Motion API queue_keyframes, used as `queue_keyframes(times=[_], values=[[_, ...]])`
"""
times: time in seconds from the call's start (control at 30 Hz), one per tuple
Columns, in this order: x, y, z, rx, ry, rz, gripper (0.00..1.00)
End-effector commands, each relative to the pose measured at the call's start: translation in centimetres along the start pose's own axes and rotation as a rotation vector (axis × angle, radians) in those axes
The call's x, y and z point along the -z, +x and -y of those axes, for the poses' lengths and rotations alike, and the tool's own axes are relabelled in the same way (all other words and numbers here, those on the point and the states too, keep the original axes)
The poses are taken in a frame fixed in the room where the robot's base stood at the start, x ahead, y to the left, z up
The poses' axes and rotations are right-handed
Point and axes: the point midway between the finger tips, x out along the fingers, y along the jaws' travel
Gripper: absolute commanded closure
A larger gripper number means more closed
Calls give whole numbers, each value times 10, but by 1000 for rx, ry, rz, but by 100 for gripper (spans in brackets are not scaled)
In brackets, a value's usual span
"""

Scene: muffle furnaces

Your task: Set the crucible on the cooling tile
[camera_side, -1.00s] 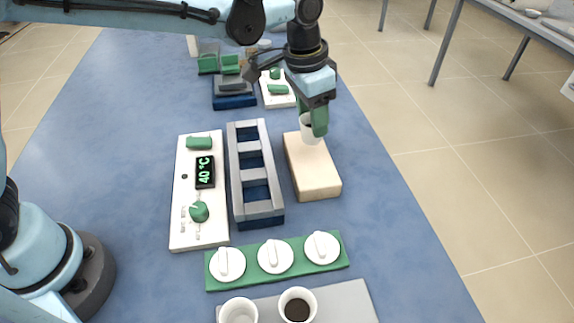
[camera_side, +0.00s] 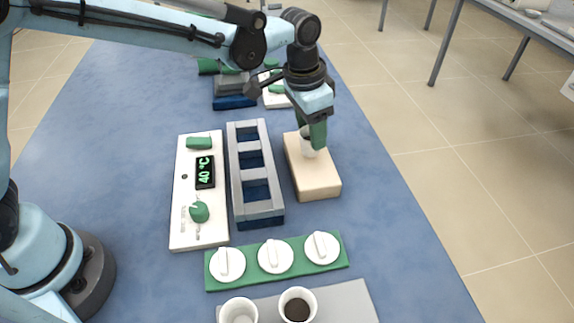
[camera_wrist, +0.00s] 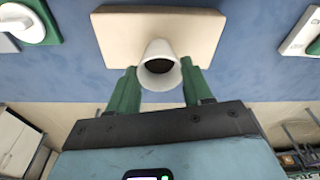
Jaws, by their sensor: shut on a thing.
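A white crucible with dark contents (camera_wrist: 160,66) is between the green fingers of my gripper (camera_wrist: 158,84) in the wrist view. My gripper is shut on it. In the side view the crucible (camera_side: 308,148) shows partly behind the green fingers of my gripper (camera_side: 316,134), upright at the far part of the beige cooling tile (camera_side: 318,185). The tile also shows in the wrist view (camera_wrist: 118,38), beyond the crucible. I cannot tell whether the crucible's base touches the tile.
A blue and grey rack (camera_side: 242,165) stands left of the tile, with a white control panel (camera_side: 190,225) reading 40 °C beside it. A green strip with white lids (camera_side: 297,256) lies in front. Two more crucibles (camera_side: 298,303) stand on a grey plate (camera_side: 350,300).

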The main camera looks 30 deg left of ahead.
Motion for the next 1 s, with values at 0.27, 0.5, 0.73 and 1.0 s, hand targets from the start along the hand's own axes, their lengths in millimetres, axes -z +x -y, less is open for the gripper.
queue_keyframes(times=[0.27, 0.5, 0.73, 1.0], values=[[-1, 5, 0, 0, 0, 0, 85], [-2, 10, 0, 0, 0, 0, 45], [-2, 10, 0, 0, 0, 0, 20], [-2, 10, 0, 0, 0, 0, 0]])
